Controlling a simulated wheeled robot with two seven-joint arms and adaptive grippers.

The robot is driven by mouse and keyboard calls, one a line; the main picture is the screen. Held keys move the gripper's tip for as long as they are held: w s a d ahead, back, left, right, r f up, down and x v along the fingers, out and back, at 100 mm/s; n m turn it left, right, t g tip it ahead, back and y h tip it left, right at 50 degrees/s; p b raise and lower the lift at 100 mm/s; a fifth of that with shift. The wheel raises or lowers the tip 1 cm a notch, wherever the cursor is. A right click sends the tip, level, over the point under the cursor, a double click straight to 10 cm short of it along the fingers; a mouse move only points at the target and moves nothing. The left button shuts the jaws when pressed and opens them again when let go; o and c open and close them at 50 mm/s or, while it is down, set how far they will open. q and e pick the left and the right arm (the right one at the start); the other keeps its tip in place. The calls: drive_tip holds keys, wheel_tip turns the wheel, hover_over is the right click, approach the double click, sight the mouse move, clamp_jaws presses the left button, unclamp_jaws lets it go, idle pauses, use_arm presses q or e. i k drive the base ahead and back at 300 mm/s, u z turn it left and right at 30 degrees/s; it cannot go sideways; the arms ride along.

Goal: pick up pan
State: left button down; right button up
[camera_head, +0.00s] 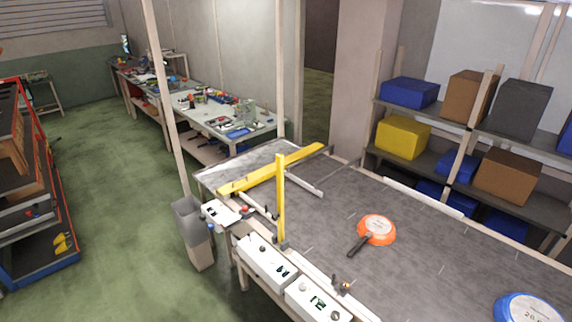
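An orange pan (379,229) lies on the grey conveyor table (330,218), right of the picture's middle. Its pale round face shows and its dark handle points down and left. A blue pan (526,308) lies at the bottom right corner and is cut off by the picture's edge. Neither of my grippers is in view.
A yellow post and bar (281,200) stand over the table's left part. White control boxes (266,262) line the near edge. A shelf with coloured boxes (403,138) stands behind the table. A grey bin (193,232) stands left of it. Green floor is free at left.

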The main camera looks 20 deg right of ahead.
sight(374, 230)
drive_tip(key=z, duration=1.4)
